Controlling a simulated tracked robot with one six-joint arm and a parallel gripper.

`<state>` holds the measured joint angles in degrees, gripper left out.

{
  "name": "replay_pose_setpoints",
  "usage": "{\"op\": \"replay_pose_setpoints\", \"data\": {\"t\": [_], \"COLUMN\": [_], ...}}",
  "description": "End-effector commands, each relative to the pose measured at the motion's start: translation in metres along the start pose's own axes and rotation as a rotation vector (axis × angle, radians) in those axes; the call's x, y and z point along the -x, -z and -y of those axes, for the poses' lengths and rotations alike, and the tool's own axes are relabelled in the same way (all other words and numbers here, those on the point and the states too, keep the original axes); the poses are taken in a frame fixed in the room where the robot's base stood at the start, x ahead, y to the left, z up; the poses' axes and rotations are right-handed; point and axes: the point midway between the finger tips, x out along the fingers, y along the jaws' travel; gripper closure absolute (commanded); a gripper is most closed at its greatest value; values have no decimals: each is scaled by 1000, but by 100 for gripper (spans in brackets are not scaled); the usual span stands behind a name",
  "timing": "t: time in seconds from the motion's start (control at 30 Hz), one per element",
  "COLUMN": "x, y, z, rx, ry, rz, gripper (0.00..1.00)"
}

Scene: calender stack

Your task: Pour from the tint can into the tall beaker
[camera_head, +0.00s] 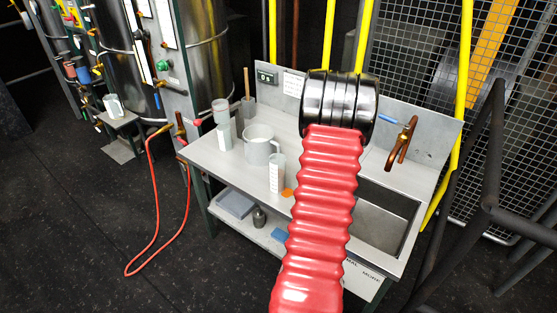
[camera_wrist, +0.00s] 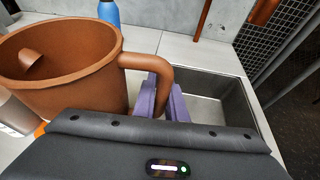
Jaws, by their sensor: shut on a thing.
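My gripper's purple fingers (camera_wrist: 163,100) are shut on the handle of a brown can, which I take for the tint can (camera_wrist: 85,85), in the wrist view. The can looks about upright, with a rounded opening inside its left wall. No contents can be made out, and I cannot tell whether its base touches the bench. The can and gripper are hidden behind my arm in the head view. A clear graduated beaker (camera_head: 277,174), likely the tall beaker, stands upright on the bench left of my arm. A pale vessel (camera_wrist: 14,114) shows partly beneath the can's left side.
A white jug (camera_head: 258,148) stands behind the beaker, with smaller containers (camera_head: 224,134) to its left. An orange disc (camera_head: 287,192) lies beside the beaker. A sink (camera_head: 378,220) and copper tap (camera_head: 402,142) are at right. A blue bottle (camera_wrist: 109,13) stands behind the can.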

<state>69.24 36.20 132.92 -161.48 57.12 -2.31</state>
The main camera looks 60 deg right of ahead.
Motion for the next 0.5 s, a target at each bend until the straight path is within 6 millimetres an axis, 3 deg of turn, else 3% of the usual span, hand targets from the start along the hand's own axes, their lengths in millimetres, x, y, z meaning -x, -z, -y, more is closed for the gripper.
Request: {"op": "replay_pose_setpoints", "data": {"t": [0.3, 0.5], "x": [0, 6], "y": [-3, -18], "z": [0, -1], "rx": [-1, -2], "ry": [0, -1], "rz": [4, 6], "gripper": [100, 100]}}
